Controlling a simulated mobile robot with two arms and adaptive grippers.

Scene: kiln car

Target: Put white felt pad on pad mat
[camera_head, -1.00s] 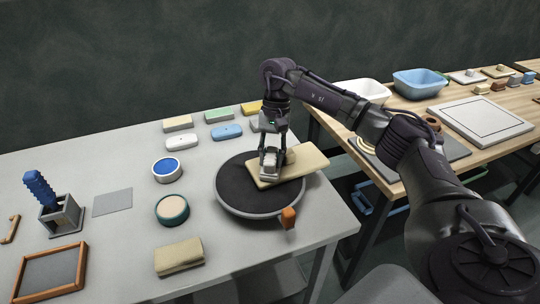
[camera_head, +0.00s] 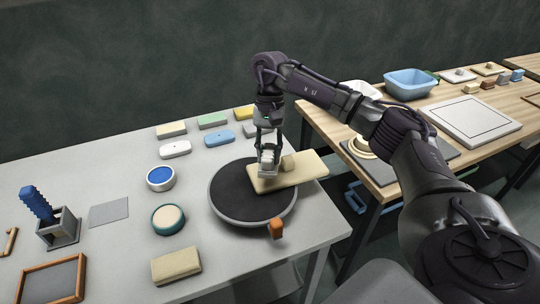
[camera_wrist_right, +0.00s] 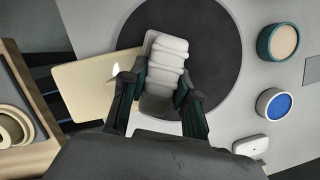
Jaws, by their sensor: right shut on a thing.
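My right gripper (camera_head: 268,166) is shut on a pale, ribbed thing, seemingly the white felt pad (camera_wrist_right: 165,65), over the dark round wheel (camera_head: 235,190). In the right wrist view, the pad lies between the two fingers. A cream board (camera_head: 305,170) with a small knob is beside and partly behind the gripper, overhanging the wheel's right edge. I cannot tell whether it touches the pad. A flat grey square (camera_head: 110,211), possibly the pad mat, lies bare on the left of the table. My left gripper is not in view.
Several coloured blocks (camera_head: 212,121) line the back of the table. A blue-topped round pot (camera_head: 160,178) and a green-rimmed one (camera_head: 168,219) stand left of the wheel. A tan block (camera_head: 176,265) is in front.

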